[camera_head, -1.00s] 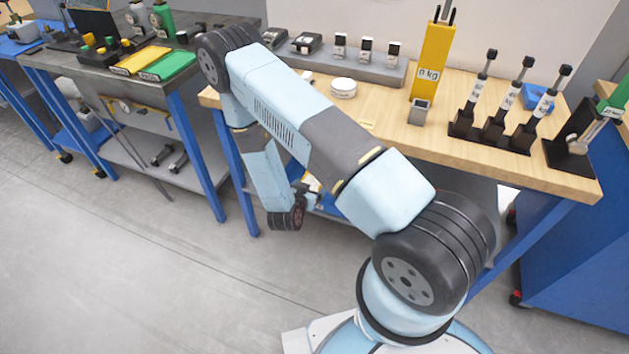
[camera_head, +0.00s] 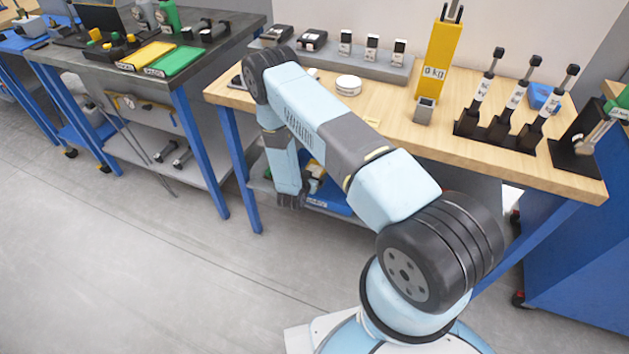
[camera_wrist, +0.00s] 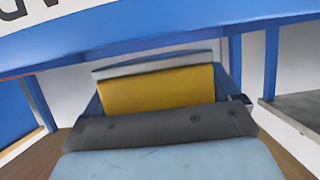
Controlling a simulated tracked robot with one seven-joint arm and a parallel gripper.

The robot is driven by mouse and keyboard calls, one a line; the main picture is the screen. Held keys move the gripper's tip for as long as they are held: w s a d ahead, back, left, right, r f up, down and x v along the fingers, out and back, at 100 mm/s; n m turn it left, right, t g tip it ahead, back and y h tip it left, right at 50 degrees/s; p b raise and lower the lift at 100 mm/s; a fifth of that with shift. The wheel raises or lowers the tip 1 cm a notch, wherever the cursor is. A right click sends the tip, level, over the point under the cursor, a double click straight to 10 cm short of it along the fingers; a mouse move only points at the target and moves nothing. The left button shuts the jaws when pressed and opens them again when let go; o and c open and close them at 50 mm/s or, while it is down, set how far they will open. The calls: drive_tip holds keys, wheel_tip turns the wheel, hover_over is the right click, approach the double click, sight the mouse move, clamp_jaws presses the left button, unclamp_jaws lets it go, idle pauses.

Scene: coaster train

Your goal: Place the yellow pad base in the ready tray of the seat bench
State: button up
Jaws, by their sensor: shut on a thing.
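In the wrist view my gripper (camera_wrist: 158,72) is shut on a yellow block-like piece (camera_wrist: 157,92), the pad base. A pale grey edge shows just behind the piece. A blue surface (camera_wrist: 200,38) with part of a large white lettered label (camera_wrist: 45,8) crosses the top of the wrist view, close above the held piece. In the head view my arm hangs down in front of the wooden bench, with its end low beside a blue tray (camera_head: 330,202) on the lower level.
The wooden bench top (camera_head: 300,98) carries a round white disc (camera_head: 348,85), a yellow column (camera_head: 435,60) and several upright tools at the right. A blue bench leg (camera_head: 243,175) stands left of my arm's end. Floor in front is clear.

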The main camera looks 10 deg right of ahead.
drive_tip(key=shift+w+f, duration=0.15)
drive_tip(key=shift+f, duration=1.55)
drive_tip(key=shift+f, duration=0.3)
drive_tip(key=shift+f, duration=0.3)
drive_tip(key=o, duration=1)
drive_tip(key=shift+s+f, duration=0.1)
drive_tip(key=shift+s, duration=0.15)
drive_tip(key=shift+r, duration=0.25)
drive_tip(key=v, duration=1.2)
drive_tip(key=shift+w+r, duration=0.2)
drive_tip(key=shift+r, duration=0.15)
